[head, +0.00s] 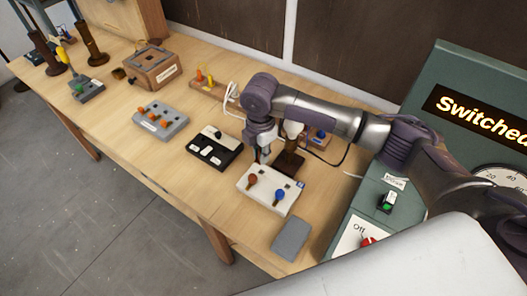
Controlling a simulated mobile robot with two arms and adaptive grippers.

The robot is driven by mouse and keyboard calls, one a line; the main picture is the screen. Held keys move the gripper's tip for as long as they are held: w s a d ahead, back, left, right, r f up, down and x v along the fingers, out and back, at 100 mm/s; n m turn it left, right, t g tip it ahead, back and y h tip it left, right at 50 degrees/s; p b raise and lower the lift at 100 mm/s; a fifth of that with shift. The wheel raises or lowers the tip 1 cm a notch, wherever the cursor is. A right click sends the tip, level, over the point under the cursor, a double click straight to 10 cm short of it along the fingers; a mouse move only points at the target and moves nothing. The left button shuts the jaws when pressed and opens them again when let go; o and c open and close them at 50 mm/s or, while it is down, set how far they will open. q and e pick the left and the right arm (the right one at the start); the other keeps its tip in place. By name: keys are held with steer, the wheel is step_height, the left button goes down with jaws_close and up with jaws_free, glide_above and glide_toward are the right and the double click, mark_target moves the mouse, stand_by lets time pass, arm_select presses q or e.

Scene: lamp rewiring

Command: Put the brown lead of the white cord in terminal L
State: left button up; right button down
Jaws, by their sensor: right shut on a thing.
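My right gripper (262,154) comes in from the right and points down just behind a white terminal block (268,203). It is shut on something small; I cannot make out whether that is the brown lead. The block has an orange-brown part (251,181) on its left and a blue part (280,192) on its right. I cannot read which terminal is L. A white cord (232,97) lies looped behind the gripper, to its left; its lead ends are not clear. My left gripper is not in view.
A black block with white switches (214,152) stands left of the gripper. A dark brown stand (288,163) is close on its right. A grey slab (291,238) lies in front. A green console (385,222) borders the right. The table's front left strip is clear.

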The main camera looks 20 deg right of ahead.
step_height(320, 180, down, 2)
steer(key=shift+d+f+b, duration=0.1)
steer(key=shift+b, duration=0.9)
steer(key=shift+f+b, duration=0.8)
steer(key=shift+b, duration=0.2)
steer(key=shift+f, duration=0.75)
steer(key=shift+p, duration=0.55)
steer(key=shift+f, duration=0.5)
steer(key=c, duration=1)
jaws_free()
steer(key=shift+c, duration=0.2)
